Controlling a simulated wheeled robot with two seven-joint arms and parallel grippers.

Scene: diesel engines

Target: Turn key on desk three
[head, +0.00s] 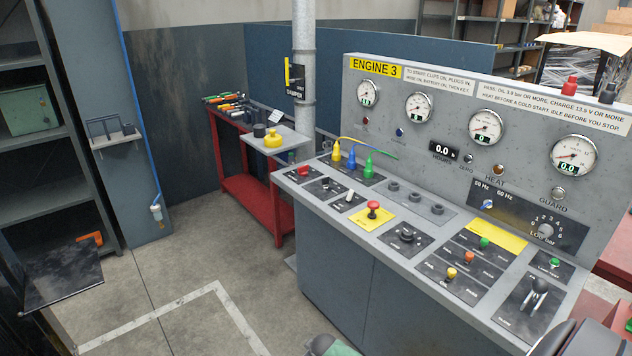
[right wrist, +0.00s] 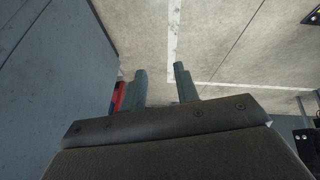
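Desk three is the grey control desk under the "ENGINE 3" label (head: 376,68) in the head view. A black rotary switch (head: 406,234) sits on a dark plate in the middle of its sloped top. It may be the key switch, but it is too small to be sure. A red push button (head: 373,206) on a yellow plate lies just left of it. My right gripper (right wrist: 160,82) shows in the right wrist view with its fingers apart and nothing between them. It is beside a grey-blue panel, above the floor. My left gripper is not in view.
The desk carries gauges (head: 486,127), a lever (head: 537,288), a selector dial (head: 545,230) and coloured plugs (head: 351,158). A red cart (head: 247,192) stands behind its left end. Open shelves (head: 40,133) stand at left. The concrete floor (head: 180,275) between is clear.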

